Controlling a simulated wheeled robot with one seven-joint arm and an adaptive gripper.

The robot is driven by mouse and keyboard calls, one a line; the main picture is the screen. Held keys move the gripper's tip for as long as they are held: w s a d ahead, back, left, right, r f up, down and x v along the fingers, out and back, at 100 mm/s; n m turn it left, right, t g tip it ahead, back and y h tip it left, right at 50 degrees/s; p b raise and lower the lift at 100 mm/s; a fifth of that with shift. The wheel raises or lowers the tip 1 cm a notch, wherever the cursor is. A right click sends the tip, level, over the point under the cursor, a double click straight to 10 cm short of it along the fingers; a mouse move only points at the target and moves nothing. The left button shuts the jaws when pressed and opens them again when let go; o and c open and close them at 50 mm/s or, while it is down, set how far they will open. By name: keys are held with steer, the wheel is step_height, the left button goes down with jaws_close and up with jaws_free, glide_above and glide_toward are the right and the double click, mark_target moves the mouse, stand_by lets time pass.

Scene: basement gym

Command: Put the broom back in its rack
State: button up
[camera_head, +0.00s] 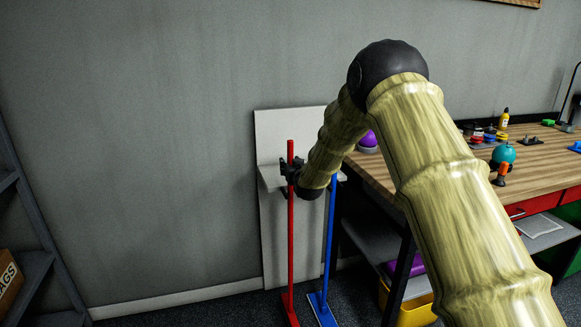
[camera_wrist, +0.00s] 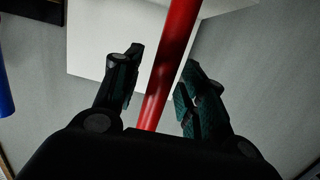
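The red broom (camera_head: 291,235) stands nearly upright in front of the white rack (camera_head: 278,130), its foot on the dark floor. Its red handle (camera_wrist: 172,60) crosses the middle of the wrist view. My gripper (camera_head: 290,170) is at the upper handle, level with the rack's shelf. In the wrist view my gripper's fingers (camera_wrist: 163,68) are apart, one on each side of the handle, with a gap showing on the left. A blue long-handled tool (camera_head: 328,240) stands just right of the red one. Whether either handle sits in a rack slot is hidden.
A wooden workbench (camera_head: 470,190) with tools and small objects stands to the right, bins under it. A dark metal shelf (camera_head: 40,230) is at the left. Bare grey wall and floor lie between that shelf and the rack.

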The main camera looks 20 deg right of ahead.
steer(key=shift+f, duration=0.15)
steer(key=shift+s, duration=0.1)
steer(key=s+r, duration=0.2)
steer(key=s, duration=0.9)
steer(key=s+a+f+g+p, duration=0.3)
steer(key=s+f+g+p, duration=0.35)
steer(key=s+f, duration=2)
steer(key=s+f+g+p, duration=0.2)
steer(key=s+f+g, duration=0.2)
steer(key=s, duration=1.4)
steer(key=s+a+f+g+p, duration=0.1)
steer(key=s+f+g, duration=0.4)
steer(key=s, duration=1.4)
steer(key=shift+s+g+p, duration=0.25)
steer(key=shift+g+p, duration=0.2)
steer(key=shift+p, duration=0.05)
